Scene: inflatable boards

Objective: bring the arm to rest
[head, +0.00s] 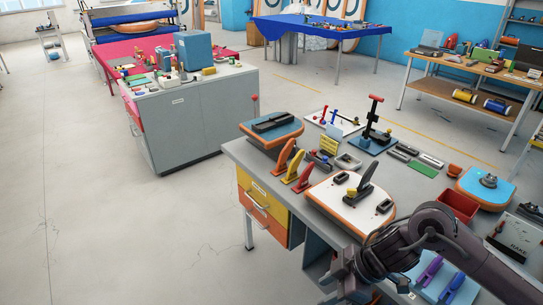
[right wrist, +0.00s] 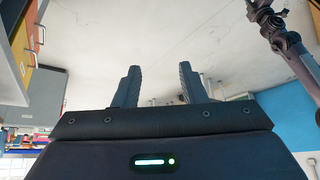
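My right arm (head: 435,235) comes in from the right in the head view and reaches over the near edge of the grey workbench (head: 238,150). Its wrist end hangs low in front of the bench, and its fingertips are hard to make out there. In the right wrist view my right gripper (right wrist: 158,80) has its two dark fingers well apart, with nothing between them. Pale floor shows beyond the fingers. My left gripper is not in the head view.
A white board with fittings (head: 335,215) lies on the bench close to my right arm. A red bin (head: 458,206) and a blue board (head: 485,186) are also near the arm. A grey cabinet (head: 190,130) stands further back. The floor at left (head: 90,220) is clear.

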